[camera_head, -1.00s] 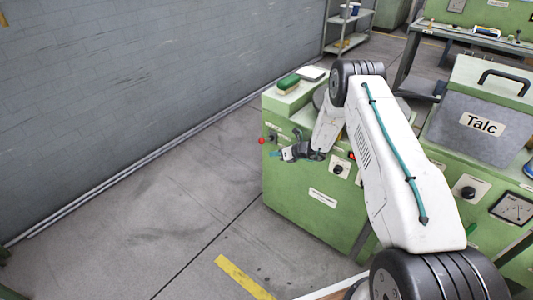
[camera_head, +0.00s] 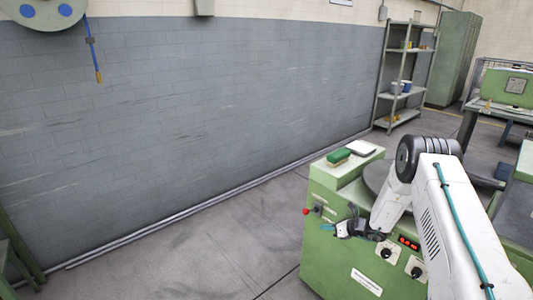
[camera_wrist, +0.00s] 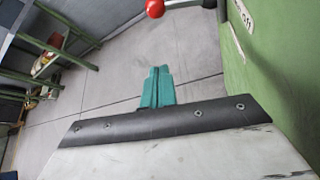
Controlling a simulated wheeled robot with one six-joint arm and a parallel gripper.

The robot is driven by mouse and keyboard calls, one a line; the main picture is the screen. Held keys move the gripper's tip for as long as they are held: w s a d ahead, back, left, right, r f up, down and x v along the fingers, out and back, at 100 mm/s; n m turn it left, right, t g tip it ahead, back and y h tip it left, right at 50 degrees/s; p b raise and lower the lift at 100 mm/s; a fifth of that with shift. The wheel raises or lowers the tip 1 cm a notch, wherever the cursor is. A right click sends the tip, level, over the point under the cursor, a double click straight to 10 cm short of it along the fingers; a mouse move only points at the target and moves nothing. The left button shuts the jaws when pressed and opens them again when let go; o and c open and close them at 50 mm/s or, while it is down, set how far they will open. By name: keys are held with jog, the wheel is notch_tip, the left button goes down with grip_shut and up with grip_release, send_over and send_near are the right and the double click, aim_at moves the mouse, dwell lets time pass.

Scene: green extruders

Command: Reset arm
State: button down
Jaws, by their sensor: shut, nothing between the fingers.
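My gripper (camera_head: 328,231) shows small in the head view, in front of the green machine (camera_head: 327,265) and pointing left. In the wrist view, its two teal fingers (camera_wrist: 157,72) lie together, shut and empty, with bare floor beyond them. My white arm is bent, with its upper link crossing the right side of the head view and hiding part of the machine. A lever with a red knob (camera_head: 306,211) is on the machine's left end, a little above and left of the gripper; the knob also shows in the wrist view (camera_wrist: 155,8).
A green brush (camera_head: 338,156) and a pale flat item (camera_head: 361,148) lie on the machine top. The machine's side stands close at right in the wrist view. A shelf rack (camera_head: 403,80) stands by the grey wall (camera_head: 180,120).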

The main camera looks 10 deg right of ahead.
jog(key=s+a+f+n+g+y, duration=0.1)
jog(key=s+a+n+g, duration=0.15)
jog(key=s, duration=0.25)
jog(key=s+a+r+n+g+h, duration=0.1)
jog(key=s+a+r+n+g, duration=0.25)
jog(key=s+r+n, duration=0.7)
jog(key=s+a+r+n+g, duration=0.35)
jog(key=s+r+n, duration=0.35)
jog(key=r, duration=0.6)
jog(key=s+r+n+t+h, duration=0.1)
jog(key=s+r+n+h, duration=0.3)
jog(key=s+r, duration=0.6)
jog(key=s+d+r+n+t+h, duration=0.1)
jog(key=s+r+n+h, duration=0.4)
jog(key=s+r, duration=0.6)
jog(key=s+n, duration=0.2)
jog(key=s, duration=0.6)
jog(key=shift+s+d+r, duration=0.15)
jog(key=shift+s, duration=0.15)
